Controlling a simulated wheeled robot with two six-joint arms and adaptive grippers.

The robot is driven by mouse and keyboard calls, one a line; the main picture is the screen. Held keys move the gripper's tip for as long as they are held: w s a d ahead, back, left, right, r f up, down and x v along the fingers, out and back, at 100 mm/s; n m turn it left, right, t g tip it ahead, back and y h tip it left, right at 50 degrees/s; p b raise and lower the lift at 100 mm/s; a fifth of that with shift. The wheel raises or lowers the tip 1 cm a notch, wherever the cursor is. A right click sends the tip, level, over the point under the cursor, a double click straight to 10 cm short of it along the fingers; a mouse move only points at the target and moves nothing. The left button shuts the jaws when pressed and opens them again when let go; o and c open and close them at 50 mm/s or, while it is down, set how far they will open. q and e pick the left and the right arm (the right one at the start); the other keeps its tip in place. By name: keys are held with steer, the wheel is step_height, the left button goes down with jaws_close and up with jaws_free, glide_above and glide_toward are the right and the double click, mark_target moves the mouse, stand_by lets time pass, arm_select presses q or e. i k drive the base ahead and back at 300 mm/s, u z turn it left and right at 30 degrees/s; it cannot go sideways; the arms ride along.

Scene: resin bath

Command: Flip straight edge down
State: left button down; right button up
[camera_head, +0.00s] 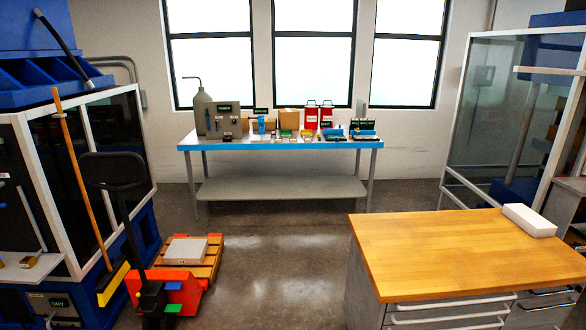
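I cannot pick out a straight edge with certainty. A long black bar (62,42) slants across the blue machine top (30,75) at the upper left. A thin grey bar (31,216) slants behind the left machine's frame. Small items on the far blue-edged table (330,144) are too small to tell apart. Neither of my grippers is in view.
A wooden-topped cabinet (470,255) stands at the right front with a white block (529,220) on it. An orange pallet jack (160,285) with a pallet (213,250) and a leaning broom (84,180) are at the left. The middle floor (280,260) is clear.

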mark_target(335, 117)
steer(key=i, duration=7.25)
steer(key=z, duration=1.95)
